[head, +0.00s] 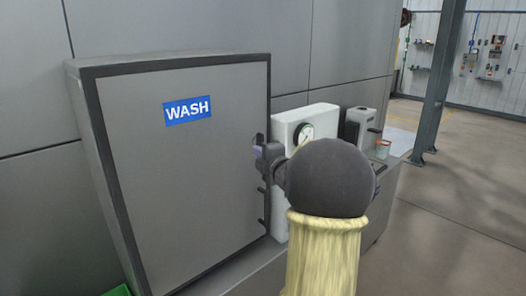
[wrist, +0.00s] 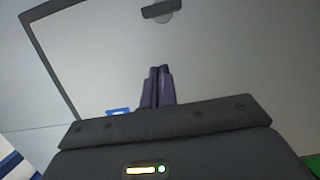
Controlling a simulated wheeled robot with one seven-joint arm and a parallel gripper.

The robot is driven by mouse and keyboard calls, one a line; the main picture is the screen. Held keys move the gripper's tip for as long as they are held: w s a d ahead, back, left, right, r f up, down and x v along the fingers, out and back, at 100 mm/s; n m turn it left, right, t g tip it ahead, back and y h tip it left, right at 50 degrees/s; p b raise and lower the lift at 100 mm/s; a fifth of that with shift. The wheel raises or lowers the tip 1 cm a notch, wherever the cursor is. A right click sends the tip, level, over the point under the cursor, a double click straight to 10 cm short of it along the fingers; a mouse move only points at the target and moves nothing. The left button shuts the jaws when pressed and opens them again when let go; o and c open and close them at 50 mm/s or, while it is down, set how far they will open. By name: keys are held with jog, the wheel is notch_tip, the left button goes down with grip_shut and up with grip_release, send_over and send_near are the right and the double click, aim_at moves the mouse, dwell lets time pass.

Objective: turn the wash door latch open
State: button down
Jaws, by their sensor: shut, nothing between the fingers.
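The grey wash door (head: 190,200) has a dark frame and a blue WASH label (head: 187,110). It looks shut. A small dark latch (head: 260,138) sits near its right edge, partly hidden by my gripper in the head view. In the head view my gripper (head: 257,153) is at the door's right edge; contact cannot be told.
Right of the door stand a white box with a round gauge (head: 305,133) and a dark-fronted unit (head: 358,125) on a ledge. Small dark fittings (head: 263,222) show lower on the door edge. A green object (head: 118,291) is at bottom left. Open floor (head: 460,190) lies right.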

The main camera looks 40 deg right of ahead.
aim_at(259, 141)
jog(key=w+p, duration=0.1)
jog(key=w, duration=0.1)
jog(key=w+p, duration=0.1)
jog(key=w, duration=0.2)
jog(key=w+d, duration=0.1)
jog(key=w, duration=0.1)
jog(key=shift+w+d+r+p, duration=0.1)
jog(key=shift+w+r+p, duration=0.05)
jog(key=shift+p, duration=0.25)
jog(key=d+p, duration=0.2)
jog(key=d, duration=0.2)
jog(key=shift+w+a, duration=0.15)
jog(key=shift+d+m, duration=0.2)
jog(key=shift+m, duration=0.1)
jog(key=shift+a, duration=0.1)
